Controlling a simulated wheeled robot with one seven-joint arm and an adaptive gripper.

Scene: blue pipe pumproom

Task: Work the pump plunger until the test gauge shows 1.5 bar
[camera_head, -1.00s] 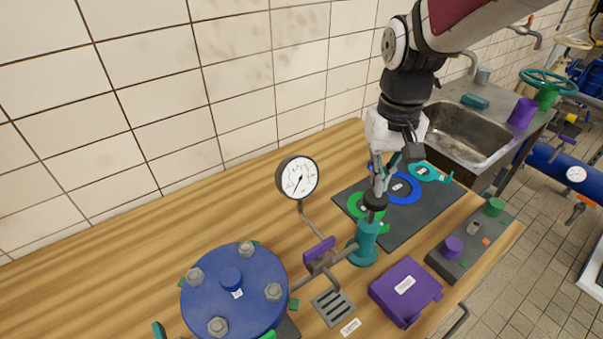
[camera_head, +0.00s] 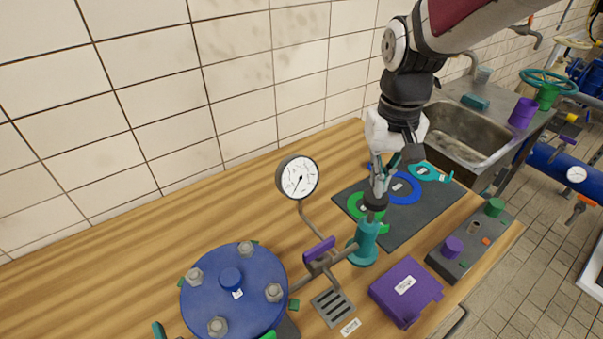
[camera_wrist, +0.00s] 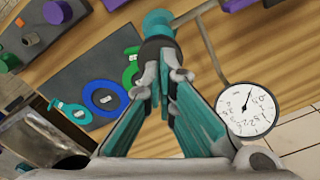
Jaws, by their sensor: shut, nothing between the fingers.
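The pump plunger has a black knob (camera_head: 375,200) on top of the teal pump cylinder (camera_head: 364,243), which stands upright on the wooden bench. My gripper (camera_head: 377,187) is directly above the knob, pointing down, its fingertips at or just over the knob. The wrist view shows the fingers shut with the tips at the dark knob (camera_wrist: 157,50); I cannot tell whether they touch it. The round white test gauge (camera_head: 298,178) stands on a bent pipe left of the pump.
A purple-handled valve (camera_head: 319,250) sits on the pipe between the pump and a blue bolted lid (camera_head: 234,291). A purple box (camera_head: 405,290) lies right of the pump. A dark mat (camera_head: 425,212) with coloured rings lies behind. A drain grate (camera_head: 333,307) is in front.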

